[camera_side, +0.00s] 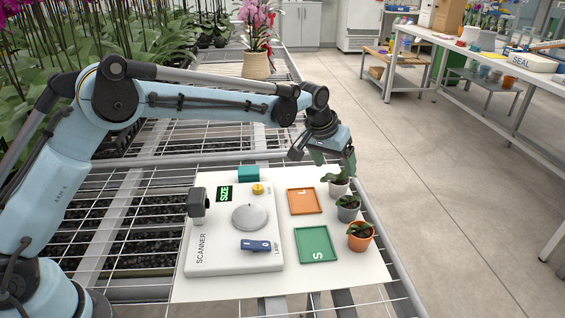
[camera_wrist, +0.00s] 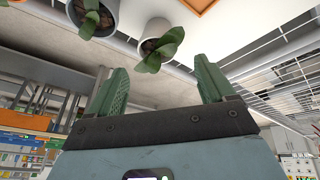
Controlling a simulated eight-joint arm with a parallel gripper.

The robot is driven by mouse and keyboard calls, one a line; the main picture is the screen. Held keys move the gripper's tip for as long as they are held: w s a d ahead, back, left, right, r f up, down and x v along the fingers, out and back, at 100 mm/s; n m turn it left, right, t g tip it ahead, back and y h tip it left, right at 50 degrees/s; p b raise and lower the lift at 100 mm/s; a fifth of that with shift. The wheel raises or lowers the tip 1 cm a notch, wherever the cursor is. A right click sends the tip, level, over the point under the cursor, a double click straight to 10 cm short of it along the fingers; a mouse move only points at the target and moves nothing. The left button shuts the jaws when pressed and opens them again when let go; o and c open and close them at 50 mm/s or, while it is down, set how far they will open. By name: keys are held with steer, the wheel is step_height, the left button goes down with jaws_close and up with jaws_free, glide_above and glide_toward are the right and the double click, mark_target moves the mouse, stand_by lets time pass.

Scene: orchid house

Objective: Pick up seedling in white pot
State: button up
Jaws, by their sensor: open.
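The seedling in the white pot (camera_side: 339,188) stands at the far end of a row of pots on the white board, right of the orange tray. My gripper (camera_side: 336,166) is open just above and behind it, and its fingers partly overlap the leaves in the side view. In the wrist view the white pot (camera_wrist: 153,29) and its green leaves (camera_wrist: 161,48) show beyond the fingertips, roughly between my open fingers (camera_wrist: 160,80). Nothing is between the fingers. I cannot tell whether a finger touches the leaves.
The grey pot (camera_side: 348,213) stands close in front of the white pot, then the orange pot (camera_side: 361,242). The orange tray (camera_side: 305,201) and green tray (camera_side: 316,245) lie to their left, beside the scanner (camera_side: 225,263). The board edge and bench edge are close on the right.

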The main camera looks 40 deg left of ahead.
mark_target(339, 182)
steer(key=shift+s+x, duration=0.2)
steer(key=shift+x, duration=3.05)
steer(key=c, duration=1.1)
